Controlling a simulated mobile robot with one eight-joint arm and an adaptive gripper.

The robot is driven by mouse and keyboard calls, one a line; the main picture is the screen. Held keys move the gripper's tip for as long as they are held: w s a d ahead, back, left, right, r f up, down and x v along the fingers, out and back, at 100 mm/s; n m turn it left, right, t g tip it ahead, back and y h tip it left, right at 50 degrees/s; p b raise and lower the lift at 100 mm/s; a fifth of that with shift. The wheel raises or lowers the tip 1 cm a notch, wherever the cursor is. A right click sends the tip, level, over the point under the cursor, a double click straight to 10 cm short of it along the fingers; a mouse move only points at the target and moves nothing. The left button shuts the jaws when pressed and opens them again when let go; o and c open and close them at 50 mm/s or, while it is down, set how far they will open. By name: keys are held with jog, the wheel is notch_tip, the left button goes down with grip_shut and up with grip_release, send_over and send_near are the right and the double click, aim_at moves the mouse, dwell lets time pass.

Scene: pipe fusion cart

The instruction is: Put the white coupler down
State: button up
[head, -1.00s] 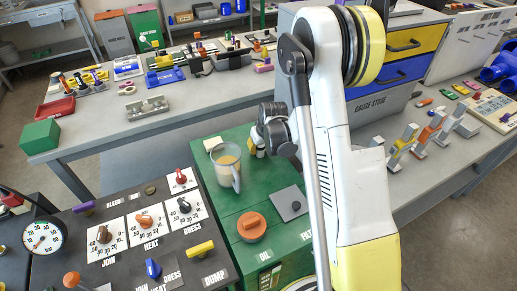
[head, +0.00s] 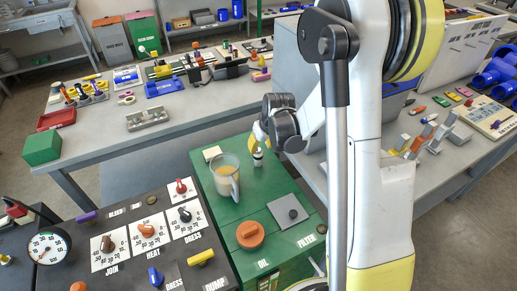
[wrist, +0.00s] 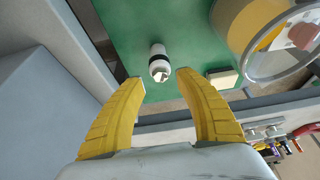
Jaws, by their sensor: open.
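The white coupler (wrist: 160,66), a small white cylinder with a black band, stands on the green cabinet top (wrist: 128,30). In the head view, the coupler (head: 258,158) is behind the glass mug, near the cabinet's far edge. My gripper (wrist: 159,79) is open, with its yellow fingers spread. In the wrist view the coupler is just beyond the fingertips, and gaps show between it and both fingers. In the head view my gripper (head: 256,146) is right by the coupler, partly hidden by my wrist.
A glass mug (head: 225,178) with orange-yellow contents stands close to the coupler. A pale block (head: 211,153), an orange round cap (head: 250,234) and a grey plate (head: 288,211) are also on the cabinet. The black control panel (head: 120,220) lies left.

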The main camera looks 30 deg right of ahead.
jog(key=shift+s+r, duration=0.25)
jog(key=shift+r, duration=0.3)
jog(key=s+a+r, duration=0.4)
jog(key=r, duration=0.4)
jog(key=s+a+r+t, duration=0.1)
jog(key=s+a+r, duration=0.3)
jog(key=s, duration=0.5)
jog(key=s+a+r+t, duration=0.1)
jog(key=s+a+r, duration=0.3)
jog(key=s, duration=0.5)
notch_tip(320, 180, up, 2)
jog(key=shift+a+r+t, duration=0.1)
jog(key=shift+a+t, duration=0.15)
jog(key=shift+t, duration=0.05)
jog(key=shift+s, duration=0.1)
